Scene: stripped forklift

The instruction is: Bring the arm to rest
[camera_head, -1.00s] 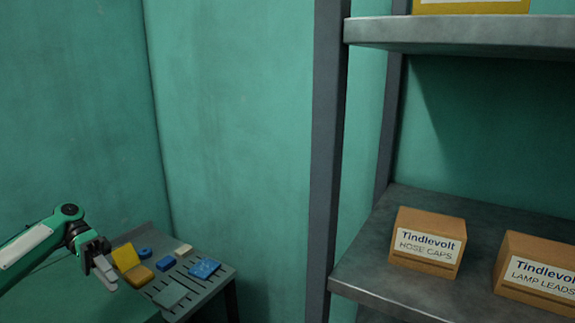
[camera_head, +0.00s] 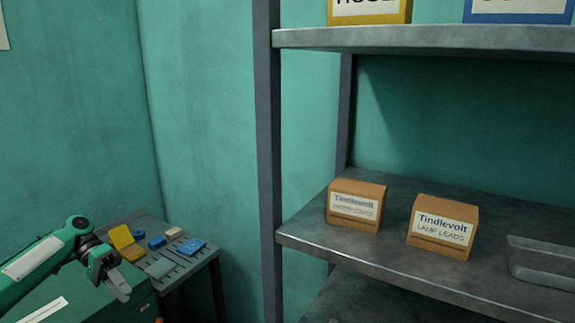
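My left arm comes in from the lower left, green with a pale panel. Its gripper (camera_head: 118,287) hangs in front of a small slatted table, pointing down and right. The grey fingers look close together, but I cannot tell whether they are shut. Nothing shows between them. My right gripper is out of view.
The slatted table (camera_head: 190,265) bears a yellow item (camera_head: 121,237) and several small blue and pale items. A metal shelf (camera_head: 300,236) at right holds a hose caps box (camera_head: 355,205), a lamp leads box (camera_head: 442,227) and a grey tray (camera_head: 545,262). A green cabinet (camera_head: 90,292) stands lower left.

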